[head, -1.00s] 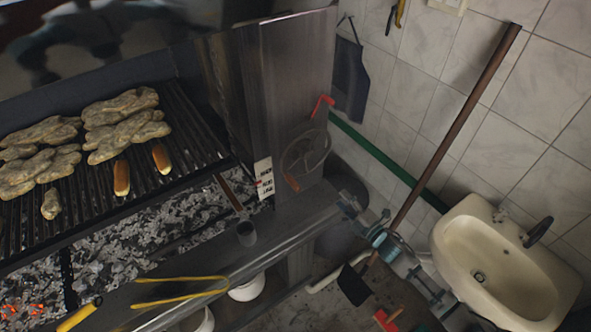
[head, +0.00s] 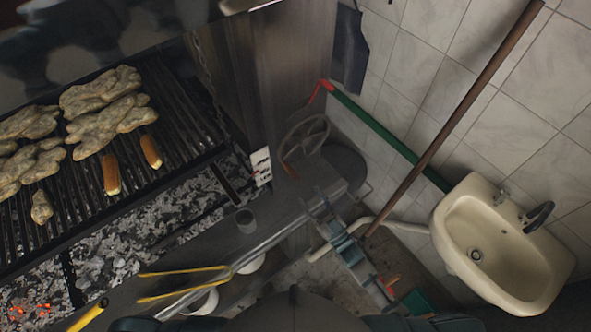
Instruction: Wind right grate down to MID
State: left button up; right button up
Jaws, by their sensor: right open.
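The grate (head: 190,165) is at the left, over the coals, carrying several pieces of meat and two corn cobs. My left gripper is out of view.
A green pole (head: 385,133) and a brown pole (head: 455,115) lean at the wall. A sink (head: 505,250) is at the right.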

aim_at(299, 180)
jog(key=p+x, duration=0.1)
jog(key=x, duration=0.5)
jog(key=shift+w+a+r, duration=0.1)
jog(key=shift+w+a, duration=0.1)
jog(key=shift+a, duration=0.05)
jog(key=x, duration=0.3)
jog(key=shift+s+a, duration=0.1)
jog(key=shift+a, duration=0.2)
jog(key=shift+d, duration=0.4)
jog(key=c, duration=0.8)
grip_shut()
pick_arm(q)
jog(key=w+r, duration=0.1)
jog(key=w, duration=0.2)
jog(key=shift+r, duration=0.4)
